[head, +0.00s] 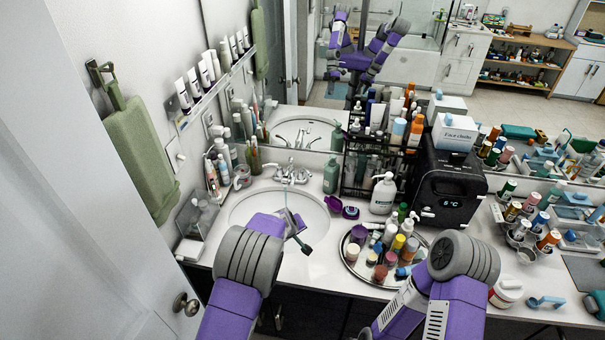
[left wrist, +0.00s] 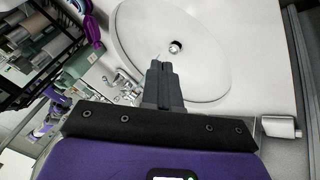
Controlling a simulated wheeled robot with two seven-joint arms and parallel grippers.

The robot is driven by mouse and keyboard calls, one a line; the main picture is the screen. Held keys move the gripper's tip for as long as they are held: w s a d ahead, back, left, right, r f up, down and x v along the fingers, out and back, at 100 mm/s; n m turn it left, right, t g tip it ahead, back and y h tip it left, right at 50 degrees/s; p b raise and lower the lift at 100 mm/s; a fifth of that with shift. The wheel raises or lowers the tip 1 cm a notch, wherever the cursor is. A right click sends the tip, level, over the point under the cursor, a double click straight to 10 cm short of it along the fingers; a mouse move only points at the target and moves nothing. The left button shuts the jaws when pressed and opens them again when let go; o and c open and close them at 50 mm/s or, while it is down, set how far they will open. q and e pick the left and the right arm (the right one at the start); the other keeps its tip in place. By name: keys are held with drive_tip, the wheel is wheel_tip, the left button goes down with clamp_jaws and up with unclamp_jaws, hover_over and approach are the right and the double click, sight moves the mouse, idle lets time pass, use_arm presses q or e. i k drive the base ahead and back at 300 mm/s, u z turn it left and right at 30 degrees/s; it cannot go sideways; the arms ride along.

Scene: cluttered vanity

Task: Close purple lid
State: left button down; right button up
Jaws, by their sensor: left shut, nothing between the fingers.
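A small purple case with its purple lid (head: 333,204) raised stands on the counter right of the sink; its darker purple base (head: 350,212) lies just to the right. Purple parts (left wrist: 93,28) also show at the upper left of the left wrist view, cut off by the frame edge. My left gripper (head: 304,247) is over the front right part of the sink basin, apart from the case and nearer to me. In the left wrist view its fingers (left wrist: 163,72) are together and empty, with the basin behind them. My right gripper is not in view; only its arm shows.
The white sink (head: 250,205) lies left of the case, with a faucet (head: 291,173) behind it. A round tray (head: 352,270) of bottles stands in front right. A white pump bottle (head: 382,194) and a black appliance (head: 447,185) stand right.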

sight(334, 203)
drive_tip(key=i, duration=0.95)
